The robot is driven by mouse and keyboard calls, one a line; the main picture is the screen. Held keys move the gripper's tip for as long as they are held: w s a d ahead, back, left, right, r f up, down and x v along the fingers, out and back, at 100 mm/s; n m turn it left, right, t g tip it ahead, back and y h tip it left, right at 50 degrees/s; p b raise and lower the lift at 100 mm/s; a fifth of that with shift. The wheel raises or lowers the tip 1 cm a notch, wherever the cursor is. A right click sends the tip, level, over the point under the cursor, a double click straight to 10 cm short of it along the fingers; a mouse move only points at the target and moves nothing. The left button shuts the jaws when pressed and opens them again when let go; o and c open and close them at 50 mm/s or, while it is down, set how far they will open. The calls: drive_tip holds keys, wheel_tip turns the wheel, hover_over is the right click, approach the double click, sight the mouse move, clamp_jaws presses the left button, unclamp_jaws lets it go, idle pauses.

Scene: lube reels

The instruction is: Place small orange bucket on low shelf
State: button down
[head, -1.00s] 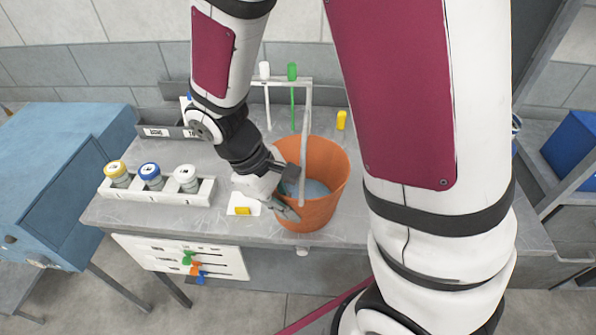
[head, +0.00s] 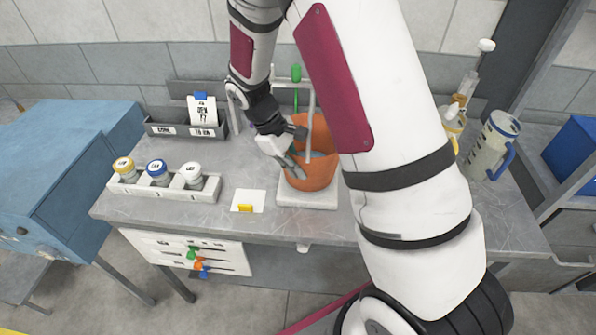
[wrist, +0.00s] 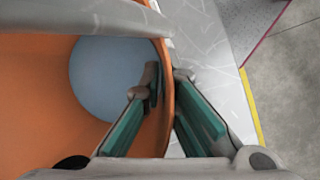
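The orange bucket (head: 318,176) is at the middle back of the bench, upright, with a grey-blue round bottom. It also fills the left of the wrist view (wrist: 40,110). My gripper (head: 290,152) is at its left rim. In the wrist view the fingertips (wrist: 166,82) straddle the bucket wall, one inside and one outside, closed onto it. The bucket stands over or on a white base plate (head: 307,202); contact cannot be told. My arm hides its right side. I cannot make out with certainty which surface is the low shelf.
A white upright frame (head: 311,110) stands at the bucket. A vial rack (head: 160,190) and a white card (head: 248,201) are to the left, a grey bin (head: 185,129) behind. A jug with a blue handle (head: 492,146) stands right. Bare bench (head: 240,160) lies left of the bucket.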

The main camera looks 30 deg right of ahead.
drive_tip(key=shift+f, duration=0.65)
drive_tip(key=c, duration=2.3)
unclamp_jaws()
drive_tip(key=shift+f, duration=0.15)
drive_tip(key=o, duration=0.5)
